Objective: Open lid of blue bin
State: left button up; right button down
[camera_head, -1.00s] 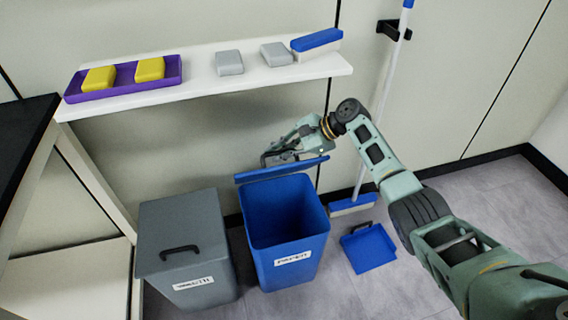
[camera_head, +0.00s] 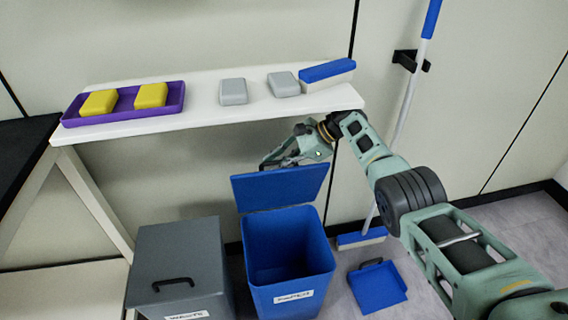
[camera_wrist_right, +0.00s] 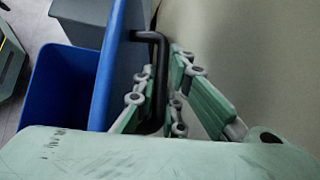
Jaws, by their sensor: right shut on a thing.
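The blue bin (camera_head: 288,250) stands on the floor with a white label on its front, and its inside shows. Its blue lid (camera_head: 280,188) is tilted up at the back edge, leaning toward the wall. My right gripper (camera_head: 280,162) is behind the top of the lid. In the right wrist view, my right gripper (camera_wrist_right: 155,100) is shut on the lid's black handle (camera_wrist_right: 153,75), with the blue lid (camera_wrist_right: 118,60) to its left. My left gripper is not in view.
A grey bin (camera_head: 180,260) with a closed lid stands just left. A white shelf (camera_head: 205,115) with a purple tray, yellow and grey blocks and a brush is above. A blue dustpan (camera_head: 377,287) and a broom (camera_head: 360,238) are at right.

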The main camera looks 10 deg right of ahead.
jog(key=shift+w, duration=0.15)
dwell(0.3)
jog(key=c, duration=2.1)
grip_release()
jog(key=shift+r, duration=0.1)
